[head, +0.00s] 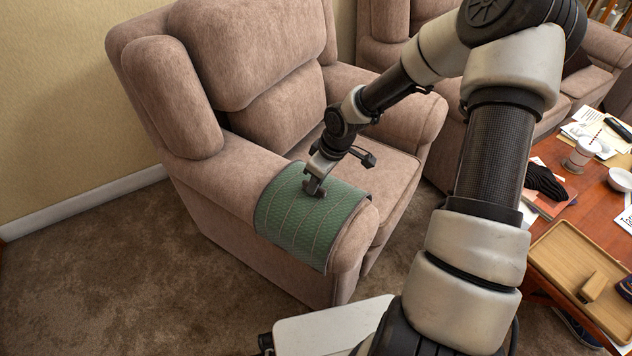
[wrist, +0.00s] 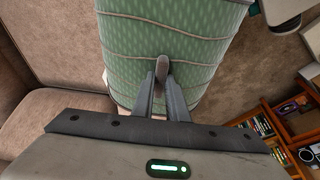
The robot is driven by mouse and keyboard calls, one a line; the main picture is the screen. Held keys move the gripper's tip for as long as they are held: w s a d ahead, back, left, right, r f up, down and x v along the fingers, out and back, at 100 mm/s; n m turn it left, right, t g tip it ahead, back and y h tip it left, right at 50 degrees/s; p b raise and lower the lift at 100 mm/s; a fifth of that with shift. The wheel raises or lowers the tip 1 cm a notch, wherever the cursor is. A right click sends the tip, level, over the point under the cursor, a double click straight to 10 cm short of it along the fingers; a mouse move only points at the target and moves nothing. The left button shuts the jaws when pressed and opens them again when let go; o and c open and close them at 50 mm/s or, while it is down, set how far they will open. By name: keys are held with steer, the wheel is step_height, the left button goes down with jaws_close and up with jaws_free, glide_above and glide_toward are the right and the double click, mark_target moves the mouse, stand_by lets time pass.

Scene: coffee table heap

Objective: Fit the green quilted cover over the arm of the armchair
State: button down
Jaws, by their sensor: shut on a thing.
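The green quilted cover (head: 309,222) lies draped over the front part of the armchair's arm (head: 237,176), the one nearer the camera. It curves over the top and hangs down the outer side. The arm's rounded front end shows bare beyond it. The cover's seat-side edge is partly hidden behind my gripper in the head view.
A wooden coffee table (head: 548,232) at the right bears a wooden tray (head: 566,253), a cup (head: 580,155) and papers. A second brown seat stands behind. Carpet (head: 110,265) is open at the left.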

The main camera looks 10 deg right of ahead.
steer(key=c, duration=1.7)
jaws_free()
steer(key=shift+o, duration=0.2)
steer(key=shift+r, duration=0.1)
steer(key=w+a+p+v, duration=0.1)
steer(key=p+v, duration=1.3)
steer(key=v, duration=0.9)
steer(key=shift+r, duration=0.25)
steer(key=shift+a, duration=0.1)
